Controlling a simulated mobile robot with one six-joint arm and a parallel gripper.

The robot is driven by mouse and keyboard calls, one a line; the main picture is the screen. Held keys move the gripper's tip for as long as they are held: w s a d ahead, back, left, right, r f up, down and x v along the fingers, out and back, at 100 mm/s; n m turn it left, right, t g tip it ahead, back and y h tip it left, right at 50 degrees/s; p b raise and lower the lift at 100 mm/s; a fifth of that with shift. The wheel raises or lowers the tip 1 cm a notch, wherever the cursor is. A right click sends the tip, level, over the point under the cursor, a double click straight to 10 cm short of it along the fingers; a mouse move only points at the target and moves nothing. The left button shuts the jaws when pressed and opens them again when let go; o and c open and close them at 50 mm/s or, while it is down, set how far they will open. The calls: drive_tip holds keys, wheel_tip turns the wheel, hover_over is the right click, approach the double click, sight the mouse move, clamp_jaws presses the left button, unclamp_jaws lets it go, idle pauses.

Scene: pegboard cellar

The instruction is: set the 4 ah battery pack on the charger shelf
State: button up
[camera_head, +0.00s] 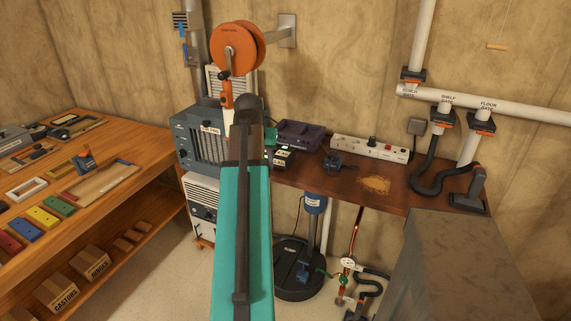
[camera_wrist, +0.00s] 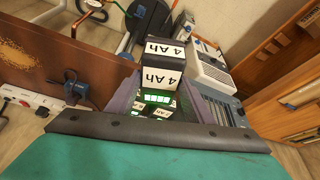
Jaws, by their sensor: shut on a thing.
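The 4 Ah battery pack (camera_wrist: 163,55) is dark with white "4 Ah" labels and lit green bars, in the middle of the wrist view. In the head view, a dark pack with a white label and green lights (camera_head: 283,157) shows beside my gripper (camera_head: 271,138), at the front of a purple-grey charger shelf (camera_head: 298,134). The charger shelf (camera_wrist: 121,104) also shows behind the pack in the wrist view. My gripper is shut on the pack; its fingertips are mostly hidden by my arm. I cannot tell whether the pack touches the shelf.
A power strip (camera_head: 368,149), a blue plug-like tool (camera_head: 338,162) and sawdust (camera_head: 376,184) lie on the brown bench (camera_head: 314,181). A grey heater-like box (camera_head: 196,142) stands left. An orange reel (camera_head: 235,48) hangs above. A grey cabinet (camera_head: 455,255) fills the right foreground.

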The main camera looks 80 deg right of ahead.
drive_tip(key=s+d+f+m+b, duration=0.1)
drive_tip(key=s, duration=0.8)
drive_tip(key=s+d+f+m+g, duration=0.1)
drive_tip(key=s+d+m, duration=0.1)
drive_tip(key=s, duration=0.7)
drive_tip(key=shift+s+b, duration=0.25)
drive_tip(key=shift+b, duration=0.1)
drive_tip(key=shift+d+r, duration=0.1)
drive_tip(key=w+d+f+p, duration=0.1)
drive_tip(key=w+d, duration=0.4)
drive_tip(key=d, duration=0.8)
drive_tip(key=shift+w+d+f+p, duration=0.25)
drive_tip(key=shift+w+p, duration=0.1)
drive_tip(key=shift+p, duration=0.55)
drive_tip(key=shift+d, duration=0.1)
drive_tip(key=shift+w+p+x, duration=0.15)
drive_tip(key=shift+p+x, duration=0.25)
drive_tip(key=shift+x, duration=0.5)
drive_tip(key=shift+w+p+x, duration=0.15)
drive_tip(key=shift+p+x, duration=0.2)
drive_tip(key=shift+x, duration=0.6)
drive_tip(key=shift+f, duration=0.2)
drive_tip(key=o, duration=1)
drive_tip(key=shift+a, duration=0.25)
drive_tip(key=shift+c, duration=0.2)
